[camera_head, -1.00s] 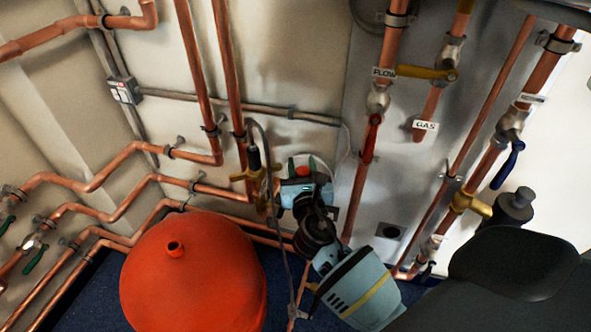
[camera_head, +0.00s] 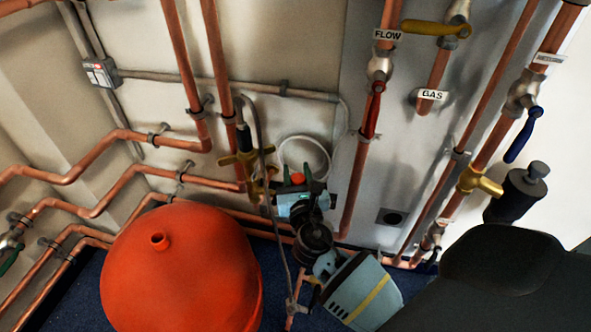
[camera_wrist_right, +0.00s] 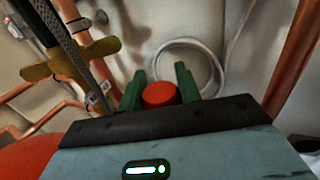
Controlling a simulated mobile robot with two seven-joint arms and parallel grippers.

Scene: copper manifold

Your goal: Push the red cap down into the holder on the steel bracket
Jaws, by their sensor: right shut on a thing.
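The red cap (camera_head: 298,179) sits between the dark green fingers of my right gripper (camera_head: 297,174), in front of the wall, low in the middle of the head view. In the right wrist view the round red cap (camera_wrist_right: 159,94) shows between the two fingers, which are shut on it. I cannot make out the steel bracket or its holder; the gripper body may hide them. My left gripper is not in view.
A brass valve (camera_head: 240,158) with a grey braided hose stands close left of the gripper. A white hose loop (camera_head: 326,156) lies behind it. A copper pipe with a red lever (camera_head: 371,115) is to the right. A large orange vessel (camera_head: 180,270) stands lower left.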

